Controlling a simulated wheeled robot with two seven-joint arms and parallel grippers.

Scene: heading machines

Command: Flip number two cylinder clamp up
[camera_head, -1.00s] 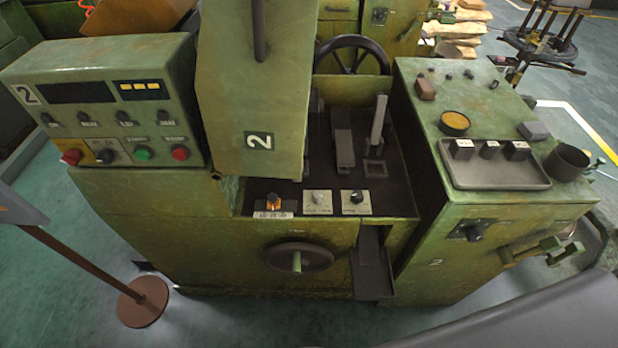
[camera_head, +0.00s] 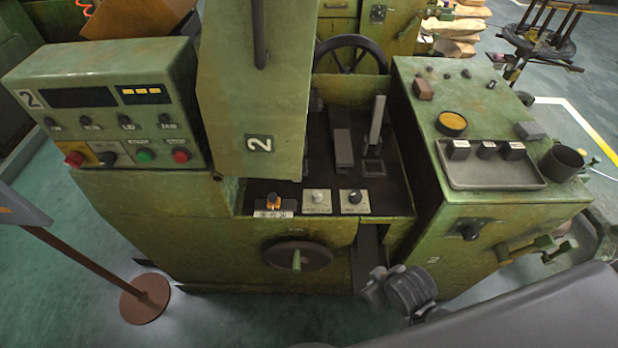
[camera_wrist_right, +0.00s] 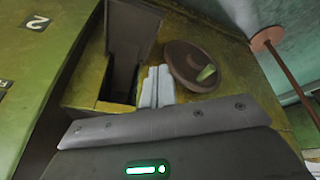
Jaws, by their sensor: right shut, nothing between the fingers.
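The green machine marked 2 (camera_head: 260,143) stands in front of me. No readable label tells which part is the cylinder clamp. In its recess a grey upright lever (camera_head: 377,122) stands beside a lower dark block (camera_head: 343,148). Below are an orange-lit selector (camera_head: 273,202), a white knob (camera_head: 317,200) and a black knob (camera_head: 355,200). My right gripper (camera_head: 378,273) is at the machine's lower front, by the chute (camera_head: 366,245). In the right wrist view its pale fingers (camera_wrist_right: 157,87) are together and empty, between the chute and the handwheel (camera_wrist_right: 192,66). My left gripper is out of view.
A button panel (camera_head: 105,105) juts out at the left. A brown post base (camera_head: 146,298) stands on the floor at the left.

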